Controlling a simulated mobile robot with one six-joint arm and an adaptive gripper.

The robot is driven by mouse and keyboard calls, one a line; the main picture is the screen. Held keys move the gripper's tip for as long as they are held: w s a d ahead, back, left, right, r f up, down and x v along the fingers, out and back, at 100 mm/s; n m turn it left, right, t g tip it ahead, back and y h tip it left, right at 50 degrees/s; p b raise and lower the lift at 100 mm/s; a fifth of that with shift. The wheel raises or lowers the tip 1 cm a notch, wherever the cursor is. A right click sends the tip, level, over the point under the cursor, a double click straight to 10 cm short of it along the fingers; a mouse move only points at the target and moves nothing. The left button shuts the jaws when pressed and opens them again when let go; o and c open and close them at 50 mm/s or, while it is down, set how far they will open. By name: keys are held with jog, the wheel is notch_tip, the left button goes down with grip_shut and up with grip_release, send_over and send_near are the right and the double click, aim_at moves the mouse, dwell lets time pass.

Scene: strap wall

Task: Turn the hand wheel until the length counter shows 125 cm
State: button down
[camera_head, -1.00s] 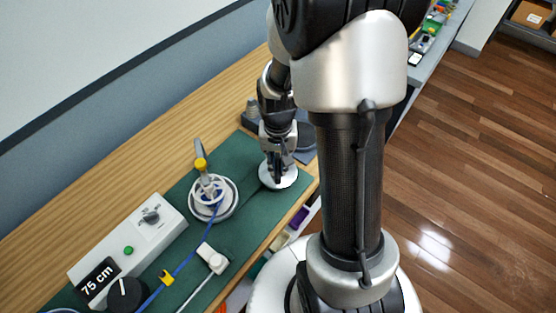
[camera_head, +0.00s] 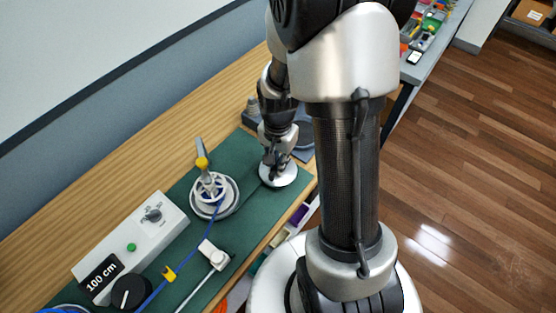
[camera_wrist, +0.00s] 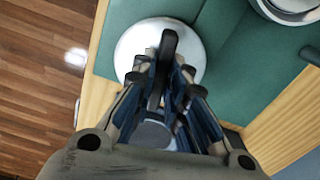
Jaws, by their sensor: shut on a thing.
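The hand wheel (camera_head: 288,177) is a pale round disc lying flat at the right end of the green mat. It also shows in the wrist view (camera_wrist: 130,45). My gripper (camera_head: 272,168) is over it, shut on its handle; the fingers hide most of the grip in the head view. In the wrist view my fingers (camera_wrist: 160,72) close around a dark upright part above the disc. The length counter (camera_head: 101,272) is a black display at the front left of a white box and reads 100 cm.
A reel (camera_head: 224,203) with blue strap and a yellow-tipped lever stands left of the wheel. The white box (camera_head: 170,232) carries a dial and a green button. A black knob (camera_head: 128,292), a yellow clip (camera_head: 168,273) and a white block (camera_head: 214,255) sit nearer the front.

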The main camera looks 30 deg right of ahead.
jog(key=c, duration=1.6)
grip_release()
notch_tip(320, 180, up, 12)
